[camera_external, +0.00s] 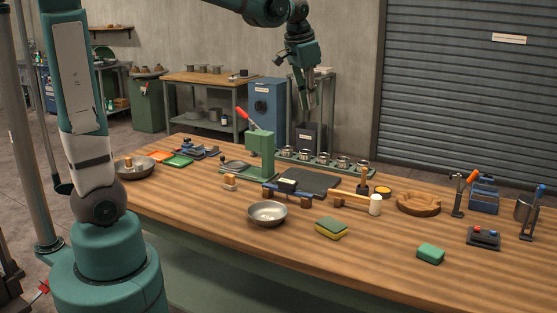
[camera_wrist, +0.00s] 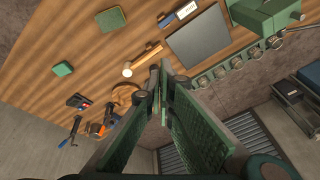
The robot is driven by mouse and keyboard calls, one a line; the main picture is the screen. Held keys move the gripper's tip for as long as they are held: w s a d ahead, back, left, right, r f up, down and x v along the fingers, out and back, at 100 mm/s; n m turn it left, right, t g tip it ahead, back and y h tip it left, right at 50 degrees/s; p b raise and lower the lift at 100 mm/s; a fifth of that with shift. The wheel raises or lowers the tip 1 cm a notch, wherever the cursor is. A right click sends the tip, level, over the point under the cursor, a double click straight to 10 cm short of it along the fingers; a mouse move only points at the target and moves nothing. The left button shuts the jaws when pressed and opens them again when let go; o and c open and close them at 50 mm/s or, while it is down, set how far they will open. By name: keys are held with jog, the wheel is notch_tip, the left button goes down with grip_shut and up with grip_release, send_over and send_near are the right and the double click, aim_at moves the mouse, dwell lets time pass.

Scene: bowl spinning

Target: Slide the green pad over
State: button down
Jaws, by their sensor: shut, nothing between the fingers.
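A small solid green pad (camera_external: 431,253) lies flat near the front right of the wooden table; it also shows in the wrist view (camera_wrist: 62,69) at the upper left. A second sponge with a green top and yellow underside (camera_external: 331,228) lies left of it, and its green top shows in the wrist view (camera_wrist: 110,19). My gripper (camera_external: 309,103) hangs high above the back of the table, well away from both. In the wrist view its fingers (camera_wrist: 161,66) meet at the tips, shut and empty.
A metal bowl (camera_external: 267,213), a wooden mallet (camera_external: 358,200) and a round wooden dish (camera_external: 418,203) stand around the sponge. A green press (camera_external: 261,155) rises at the middle. The table front between sponge and pad is clear.

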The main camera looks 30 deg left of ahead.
jog(key=w+d+f+m+g, duration=0.1)
jog(key=w+d+f+m, duration=0.15)
jog(key=d, duration=0.55)
jog(key=w+d+f+m, duration=0.1)
jog(key=w+d, duration=0.2)
jog(key=d, duration=0.6)
jog(key=m+g+y, duration=0.2)
jog(key=m+y, duration=0.2)
jog(key=m, duration=0.3)
send_over(465, 265)
jog(key=d, duration=0.4)
notch_tip(465, 265, down, 24)
jog(key=shift+a+f, duration=0.15)
jog(key=shift+a, duration=0.05)
jog(key=shift+w+f, duration=0.1)
jog(key=x, duration=1)
jog(key=shift+d, duration=0.1)
jog(key=shift+a, duration=1.9)
